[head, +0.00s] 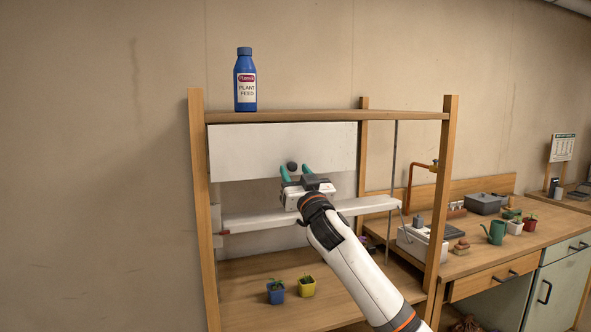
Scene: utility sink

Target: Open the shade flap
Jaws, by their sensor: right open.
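The shade flap (250,150) is a white panel hanging below the top board of a wooden frame. It looks closed, hanging about upright. A round dark knob (292,166) is on the flap's lower middle. My right gripper (296,171) reaches up from the lower right, with its two teal fingertips apart. In the picture the knob lies between the fingertips; I cannot tell whether they touch it or how far in front of it they are. My left gripper is not in view.
A blue plant feed bottle (245,85) stands on the top board (330,115). A white bar (245,223) crosses the frame below the flap, behind my gripper. Blue (276,293) and yellow (306,287) plant pots stand on the lower shelf. A cluttered bench (530,245) is at right.

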